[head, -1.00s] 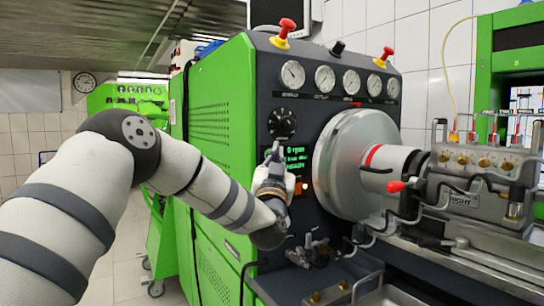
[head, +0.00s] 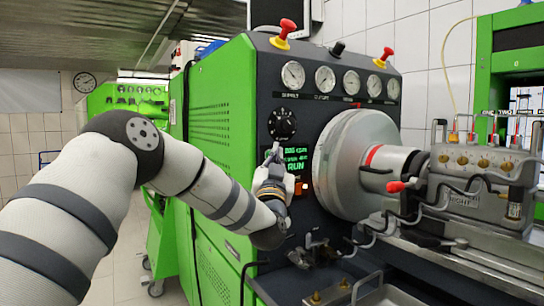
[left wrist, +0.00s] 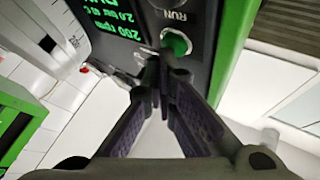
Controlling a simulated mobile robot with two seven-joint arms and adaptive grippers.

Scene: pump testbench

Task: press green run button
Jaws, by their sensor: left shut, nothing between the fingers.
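The green run button (left wrist: 177,43) sits on the dark panel below a "RUN" label in the left wrist view. My left gripper (left wrist: 163,58) is shut and empty, with its fingertips at the button's lower edge; they look to be touching it, but the exact contact is hard to tell. In the head view my left gripper (head: 274,155) is up against the front panel and hides the button. My right gripper is not in view.
A black selector knob (head: 282,124) is above the gripper, with a row of gauges (head: 325,78) higher up. A large silver drum (head: 350,165) stands out close to the right. Valves and pipes (head: 314,250) are below. The green cabinet side (head: 215,130) is to the left.

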